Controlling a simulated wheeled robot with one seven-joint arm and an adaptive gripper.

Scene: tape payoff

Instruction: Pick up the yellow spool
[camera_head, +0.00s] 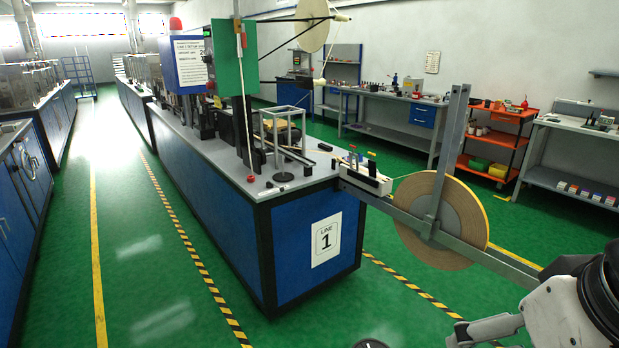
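A large reel (458,222) with a tan-brown face and a thin yellow edge hangs on a grey metal arm at the end of the line 1 bench. It is the only reel in view with yellow on it, and I cannot tell surely that it is the yellow spool. A grey upright bar and the arm cross in front of part of its face. A thin strand runs from its top left to a white unit (364,178) on the bench end.
The blue line 1 bench (308,240) fills the middle. A cream reel (312,24) is mounted high above it. An orange shelf cart (497,140) and grey workbenches (395,98) stand along the back wall. The green aisle floor (130,240) at left is clear.

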